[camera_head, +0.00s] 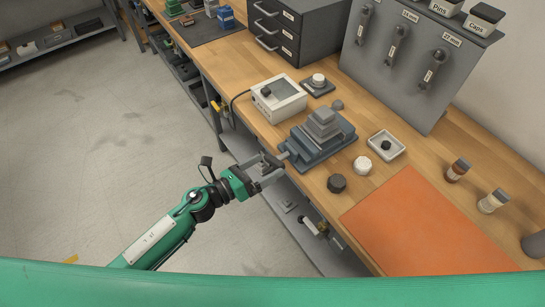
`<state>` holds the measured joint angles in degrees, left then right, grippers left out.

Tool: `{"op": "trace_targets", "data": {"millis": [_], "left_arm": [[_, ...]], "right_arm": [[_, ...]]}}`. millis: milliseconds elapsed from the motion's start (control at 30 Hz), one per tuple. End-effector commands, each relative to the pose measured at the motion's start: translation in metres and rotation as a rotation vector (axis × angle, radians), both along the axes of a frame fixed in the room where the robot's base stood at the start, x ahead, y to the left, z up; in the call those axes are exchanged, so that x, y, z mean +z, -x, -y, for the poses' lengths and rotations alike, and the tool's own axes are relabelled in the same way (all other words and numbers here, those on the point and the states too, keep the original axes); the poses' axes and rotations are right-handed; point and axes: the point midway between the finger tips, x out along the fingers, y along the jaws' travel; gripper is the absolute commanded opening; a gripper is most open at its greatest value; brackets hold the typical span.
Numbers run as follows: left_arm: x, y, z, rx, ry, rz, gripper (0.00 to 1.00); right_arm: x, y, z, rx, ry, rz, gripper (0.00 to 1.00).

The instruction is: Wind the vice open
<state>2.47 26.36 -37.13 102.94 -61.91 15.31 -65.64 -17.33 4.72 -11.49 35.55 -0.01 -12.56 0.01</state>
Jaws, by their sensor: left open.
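The vice (322,132) is a blue-grey block with stepped grey jaws, standing near the front edge of the wooden bench. Its screw end (284,154) points toward the edge at the lower left. My left gripper (272,166) is open at that end, just off the bench edge, with its fingers around or beside the vice's handle; I cannot tell whether they touch it. The handle is mostly hidden by the gripper. My right gripper is not in view.
A white box with a dark knob (279,98) stands left of the vice. An orange mat (425,225) lies nearer. Grey drawers (296,30) and a tool panel (405,60) stand behind.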

Motion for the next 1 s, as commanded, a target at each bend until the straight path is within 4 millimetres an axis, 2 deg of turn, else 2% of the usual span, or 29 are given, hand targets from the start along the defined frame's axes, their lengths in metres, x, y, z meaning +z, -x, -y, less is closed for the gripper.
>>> {"op": "trace_targets", "data": {"millis": [33, 233, 567, 600, 800, 1000], "left_arm": [[0.004, -0.006, 0.008, 0.000, 0.001, 0.001, 1.00], [0.001, -0.017, 0.023, 0.001, 0.000, 0.000, 1.00], [0.000, -0.019, 0.027, 0.001, 0.000, 0.000, 1.00], [0.000, -0.019, 0.026, 0.001, 0.000, 0.000, 0.98], [0.000, -0.019, 0.026, 0.001, 0.000, 0.000, 0.59], [0.000, -0.019, 0.026, 0.001, 0.005, -0.008, 0.59]], "right_arm": [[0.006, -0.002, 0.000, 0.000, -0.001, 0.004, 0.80], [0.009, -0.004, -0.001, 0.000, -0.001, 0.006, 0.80], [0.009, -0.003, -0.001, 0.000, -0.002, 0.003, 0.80], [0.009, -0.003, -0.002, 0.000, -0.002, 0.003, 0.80], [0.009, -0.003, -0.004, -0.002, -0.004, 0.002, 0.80], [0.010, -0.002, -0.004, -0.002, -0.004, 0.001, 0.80]]}}
